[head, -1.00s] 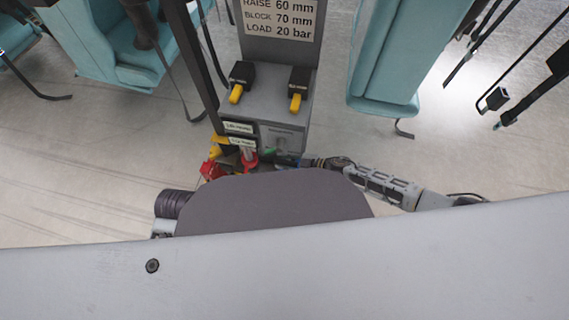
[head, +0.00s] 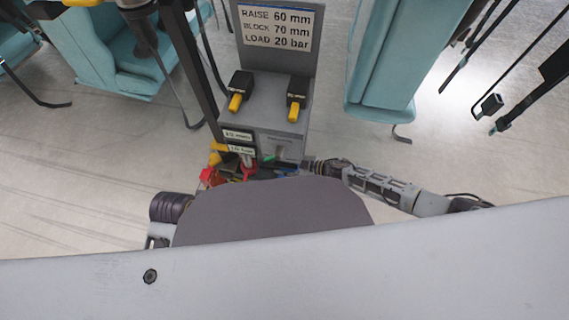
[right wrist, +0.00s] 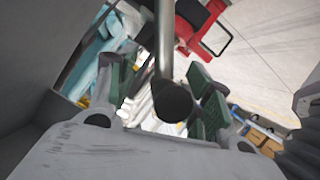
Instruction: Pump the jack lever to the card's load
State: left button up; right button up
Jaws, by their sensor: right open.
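The card (head: 276,27) at the top of the grey stand reads RAISE 60 mm, BLOCK 70 mm, LOAD 20 bar. In the right wrist view a grey rod with a round dark end (right wrist: 173,101), which looks like the jack lever, runs down between the green-padded fingers. My right gripper (right wrist: 160,82) is open around it, with gaps showing beside the rod. In the head view my right gripper (head: 283,163) is small and partly hidden at the foot of the stand. My left gripper is not in view. No pressure reading is legible.
Two black blocks with yellow ends (head: 240,90) (head: 297,95) sit on the stand's ledge (head: 268,112). Red parts (head: 209,177) lie low beside it. Teal seats (head: 385,70) stand either side. Dark straps hang at the upper right. Pale floor is clear at the left.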

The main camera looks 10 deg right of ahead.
aim_at(295, 166)
jog(key=shift+d, duration=0.1)
jog(key=shift+v, duration=2.25)
jog(key=v, duration=0.7)
jog(key=shift+s+d, duration=0.1)
jog(key=shift+d, duration=0.05)
